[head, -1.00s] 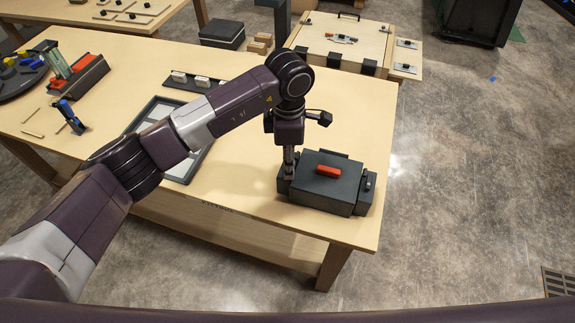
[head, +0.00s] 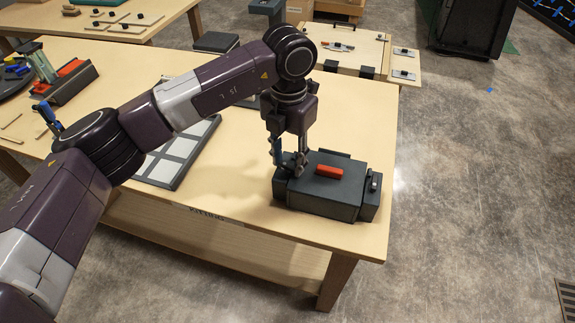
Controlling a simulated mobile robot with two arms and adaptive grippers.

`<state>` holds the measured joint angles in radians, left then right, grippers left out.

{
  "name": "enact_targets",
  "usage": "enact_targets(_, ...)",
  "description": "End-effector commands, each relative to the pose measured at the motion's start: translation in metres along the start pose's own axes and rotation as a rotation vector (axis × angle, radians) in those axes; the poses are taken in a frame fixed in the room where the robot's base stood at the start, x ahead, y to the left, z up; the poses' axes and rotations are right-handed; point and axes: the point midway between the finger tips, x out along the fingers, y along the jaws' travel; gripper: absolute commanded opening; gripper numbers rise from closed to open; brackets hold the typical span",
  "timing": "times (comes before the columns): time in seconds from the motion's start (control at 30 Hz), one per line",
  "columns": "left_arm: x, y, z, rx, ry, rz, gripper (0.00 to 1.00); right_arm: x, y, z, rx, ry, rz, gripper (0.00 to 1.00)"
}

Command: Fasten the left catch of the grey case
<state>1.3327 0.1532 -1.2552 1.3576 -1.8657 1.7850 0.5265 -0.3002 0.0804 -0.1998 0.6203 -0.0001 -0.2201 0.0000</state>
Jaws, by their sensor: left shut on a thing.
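The grey case (head: 328,198) sits closed near the front right corner of the table, with a red handle (head: 329,171) on its lid. My left gripper (head: 291,172) points down at the case's left end and is shut there. Its fingers hide the left catch, so I cannot see how the catch sits. The right catch (head: 374,183) shows at the case's right end. My right gripper is out of view.
The wooden table (head: 240,215) has bare room in front and to the left of the case. A tray with pale panels (head: 172,158) lies to the left. A wooden board with a black handle (head: 345,48) stands behind.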

Motion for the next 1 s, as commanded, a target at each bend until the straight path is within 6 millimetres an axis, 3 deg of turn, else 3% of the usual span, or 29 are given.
enact_targets(0.4, 0.0, 0.001, 0.004, -0.25, -0.004, 0.002, 0.09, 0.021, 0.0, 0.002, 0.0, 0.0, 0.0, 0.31)
enact_targets(1.0, -0.002, 0.001, 0.004, -0.312, -0.004, 0.0, 0.09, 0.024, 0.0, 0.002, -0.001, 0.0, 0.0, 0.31)
